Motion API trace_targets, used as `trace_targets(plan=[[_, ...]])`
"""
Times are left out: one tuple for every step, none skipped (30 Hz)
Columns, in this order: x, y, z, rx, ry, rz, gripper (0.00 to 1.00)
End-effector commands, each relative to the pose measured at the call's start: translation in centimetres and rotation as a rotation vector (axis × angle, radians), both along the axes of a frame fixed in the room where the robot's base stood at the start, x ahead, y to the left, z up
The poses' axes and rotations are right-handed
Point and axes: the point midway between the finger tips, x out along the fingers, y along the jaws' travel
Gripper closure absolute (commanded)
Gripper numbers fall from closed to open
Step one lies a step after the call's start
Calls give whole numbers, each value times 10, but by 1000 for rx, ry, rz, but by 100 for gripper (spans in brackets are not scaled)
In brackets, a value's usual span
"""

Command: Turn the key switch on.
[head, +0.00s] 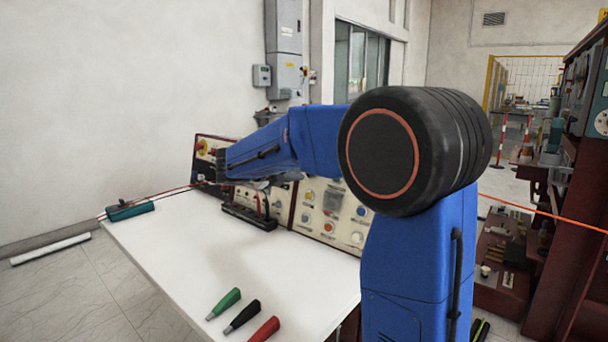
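The control panel (332,212) stands along the back edge of the white table, with several knobs, buttons and lamps on its sloped face. I cannot pick out the key switch among these small controls, and my blue arm hides part of the panel. My arm reaches left across the panel, and its far end is over the panel's left half. A small grey part shows under that end, in front of the panel. I cannot make out my gripper's fingertips, or whether they touch anything.
A green, a black and a red handle (264,330) lie at the white table's (180,250) front. A teal block (130,210) sits at its left edge. A black stand (249,217) is close below my arm. Red cables run left. The table's middle is clear.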

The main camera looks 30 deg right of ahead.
Motion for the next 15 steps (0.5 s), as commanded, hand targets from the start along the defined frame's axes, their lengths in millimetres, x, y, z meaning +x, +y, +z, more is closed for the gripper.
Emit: trace_targets(plan=[[1,-5,-2,0,0,-1,76],[2,-7,-2,0,0,-1,76],[3,-10,-3,0,1,0,76],[3,-11,-4,0,1,0,76],[4,-13,-4,0,1,0,76],[4,-14,-4,0,1,0,76],[4,-15,-5,0,1,0,76],[5,-15,-5,0,1,0,76],[5,-15,-5,0,1,0,76],[5,-15,-5,0,1,0,76],[5,-15,-5,0,1,0,76],[5,-15,-5,0,1,0,76],[5,-15,-5,0,1,0,76],[5,-15,-5,0,1,0,76],[5,-15,-5,0,1,0,76]])
